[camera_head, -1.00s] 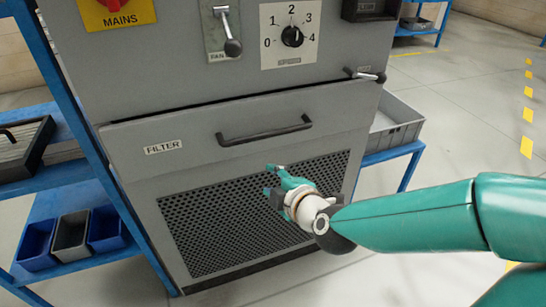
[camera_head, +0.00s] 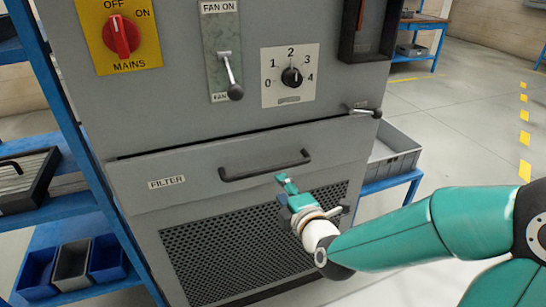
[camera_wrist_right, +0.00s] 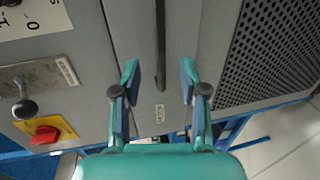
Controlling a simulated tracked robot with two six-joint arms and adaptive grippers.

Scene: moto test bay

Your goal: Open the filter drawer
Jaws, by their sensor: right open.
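The filter drawer (camera_head: 200,200) is the grey panel low on the cabinet, with a FILTER label (camera_head: 167,182) and a black bar handle (camera_head: 265,165). A dark gap runs along its top edge. My right gripper (camera_head: 287,186) is just below the right part of the handle in the head view. In the right wrist view my right gripper (camera_wrist_right: 160,80) is open and empty. My left gripper is not in view.
Above the drawer are a red mains switch (camera_head: 121,36), a fan lever (camera_head: 230,75), a rotary dial (camera_head: 291,76) and a small side lever (camera_head: 365,111). Perforated mesh (camera_head: 235,250) is below. Blue shelving with bins (camera_head: 72,262) stands left; a grey crate (camera_head: 395,155) sits right.

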